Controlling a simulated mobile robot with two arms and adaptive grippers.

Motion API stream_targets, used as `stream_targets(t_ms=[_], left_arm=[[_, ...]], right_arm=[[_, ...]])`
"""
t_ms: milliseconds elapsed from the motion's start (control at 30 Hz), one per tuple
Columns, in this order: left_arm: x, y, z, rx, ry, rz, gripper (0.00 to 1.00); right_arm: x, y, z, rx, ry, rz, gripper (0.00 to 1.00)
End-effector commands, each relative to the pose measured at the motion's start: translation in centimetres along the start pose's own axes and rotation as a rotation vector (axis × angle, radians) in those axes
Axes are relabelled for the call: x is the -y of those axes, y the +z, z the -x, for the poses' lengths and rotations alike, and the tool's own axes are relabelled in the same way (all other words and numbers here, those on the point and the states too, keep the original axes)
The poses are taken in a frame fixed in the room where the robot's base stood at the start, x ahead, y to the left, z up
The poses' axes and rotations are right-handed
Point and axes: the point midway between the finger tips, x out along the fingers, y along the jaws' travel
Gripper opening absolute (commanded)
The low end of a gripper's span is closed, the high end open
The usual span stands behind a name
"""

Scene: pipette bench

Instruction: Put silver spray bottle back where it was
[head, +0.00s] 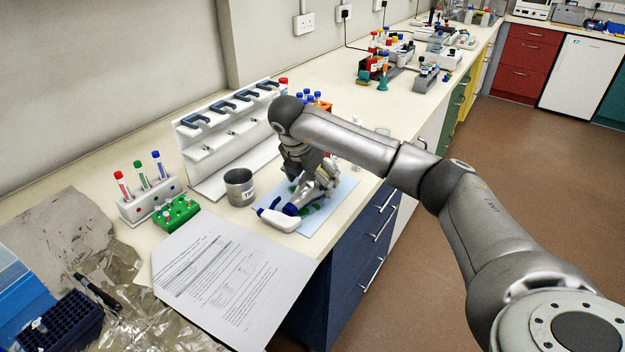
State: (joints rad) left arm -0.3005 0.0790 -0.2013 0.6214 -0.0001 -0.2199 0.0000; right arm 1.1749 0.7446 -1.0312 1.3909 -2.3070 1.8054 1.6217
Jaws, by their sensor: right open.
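The spray bottle lies on its side on a pale blue sheet (338,208) near the bench's front edge. Its white spray head (279,219) points to the lower left, with a blue collar behind it. Its body runs up and to the right, partly hidden under my right gripper (312,187). My right gripper is open, with its fingers down at the bottle's body. I cannot tell whether they touch it. My left gripper is not in view.
A grey metal cup (240,188) stands just left of the sheet. A white pipette stand (212,165) is behind it. Racks of tubes (150,205) and a green rack (176,214) stand left. Printed paper (232,275) covers the front. More bottles crowd the far bench.

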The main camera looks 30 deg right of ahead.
Motion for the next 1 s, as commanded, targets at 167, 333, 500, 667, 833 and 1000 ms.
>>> stream_targets(t_ms=[167, 333, 500, 667, 833, 1000], left_arm=[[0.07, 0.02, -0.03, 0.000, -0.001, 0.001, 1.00], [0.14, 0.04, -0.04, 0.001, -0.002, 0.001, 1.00], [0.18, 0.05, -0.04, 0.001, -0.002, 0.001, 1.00], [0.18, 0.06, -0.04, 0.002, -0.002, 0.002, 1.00], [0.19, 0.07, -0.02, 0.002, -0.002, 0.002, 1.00], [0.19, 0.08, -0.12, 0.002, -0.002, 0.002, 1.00]], right_arm=[[-0.01, 0.01, -0.01, 0.000, 0.001, 0.000, 0.87], [-0.01, 0.01, 0.01, 0.000, 0.001, 0.000, 0.65], [-0.02, 0.00, 0.02, 0.000, 0.001, 0.000, 0.43], [-0.03, -0.01, 0.02, 0.000, 0.001, 0.000, 0.23], [-0.08, 0.06, 0.16, 0.001, 0.004, -0.001, 0.11], [-0.10, 0.11, 0.27, 0.001, 0.004, -0.001, 0.11]])
